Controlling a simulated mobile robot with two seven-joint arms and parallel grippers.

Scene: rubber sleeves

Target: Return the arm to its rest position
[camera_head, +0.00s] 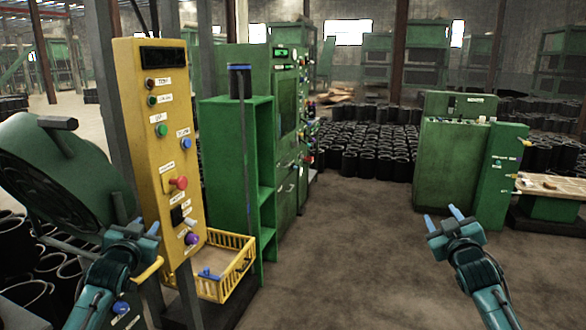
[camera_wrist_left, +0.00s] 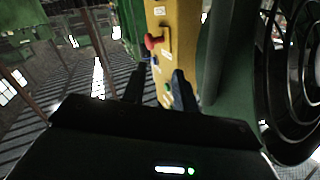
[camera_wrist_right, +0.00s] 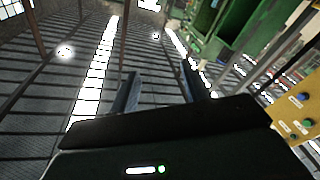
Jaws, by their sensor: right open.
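My left gripper (camera_head: 142,226) is in front of the yellow control panel's lower left edge. In the left wrist view, its two fingers (camera_wrist_left: 160,80) stand apart with nothing between them. My right gripper (camera_head: 442,217) is raised over the open floor on the right, in front of a green cabinet. In the right wrist view, its fingers (camera_wrist_right: 160,82) are apart and empty. Both arms come up from the bottom of the head view.
A yellow control panel (camera_head: 150,100) with buttons and a red knob (camera_head: 178,183) stands left. A green round machine part (camera_head: 60,170) is at far left. A green cabinet (camera_head: 450,165) stands right. The middle floor (camera_head: 340,255) is clear.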

